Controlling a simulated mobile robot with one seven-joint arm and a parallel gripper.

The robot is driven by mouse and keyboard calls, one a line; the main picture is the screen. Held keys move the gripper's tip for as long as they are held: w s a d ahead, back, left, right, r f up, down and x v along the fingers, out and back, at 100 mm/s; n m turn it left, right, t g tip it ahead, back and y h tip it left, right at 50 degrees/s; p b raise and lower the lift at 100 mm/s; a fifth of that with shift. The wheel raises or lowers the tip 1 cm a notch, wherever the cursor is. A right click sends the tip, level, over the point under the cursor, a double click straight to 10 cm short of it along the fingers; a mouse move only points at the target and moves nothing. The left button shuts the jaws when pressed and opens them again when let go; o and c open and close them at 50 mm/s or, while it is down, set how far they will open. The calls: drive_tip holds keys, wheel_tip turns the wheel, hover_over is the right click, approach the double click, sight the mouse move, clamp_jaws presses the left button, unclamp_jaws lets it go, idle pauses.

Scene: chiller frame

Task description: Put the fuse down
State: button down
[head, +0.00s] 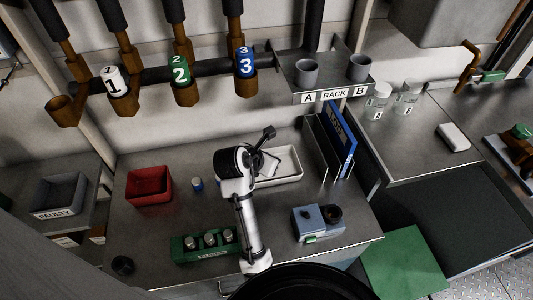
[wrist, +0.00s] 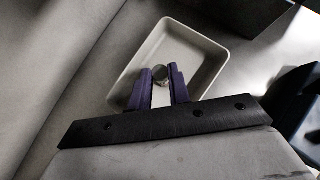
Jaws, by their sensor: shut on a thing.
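In the wrist view my gripper (wrist: 161,76) has its two purple fingers closed around the fuse (wrist: 161,91), a pale cylinder with a round metal cap at its far end. The fuse is over the near part of a shallow cream tray (wrist: 203,72). I cannot tell whether it touches the tray's floor. In the head view the tray (head: 291,180) stands at the back middle of the steel bench, partly hidden by my arm. My gripper is at the tray there, and the fuse cannot be made out clearly.
A red bin (head: 149,186) and a small blue-and-white cylinder (head: 197,185) stand left of the tray. A green holder (head: 184,250) with several cylinders is at the front. A blue-grey device (head: 308,224) stands front right. A file rack with a blue folder (head: 342,140) stands right of the tray.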

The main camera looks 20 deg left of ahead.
drive_tip(key=shift+d, duration=0.1)
drive_tip(key=c, duration=1.3)
unclamp_jaws()
drive_tip(key=shift+v, duration=5.95)
drive_tip(key=shift+s, duration=0.1)
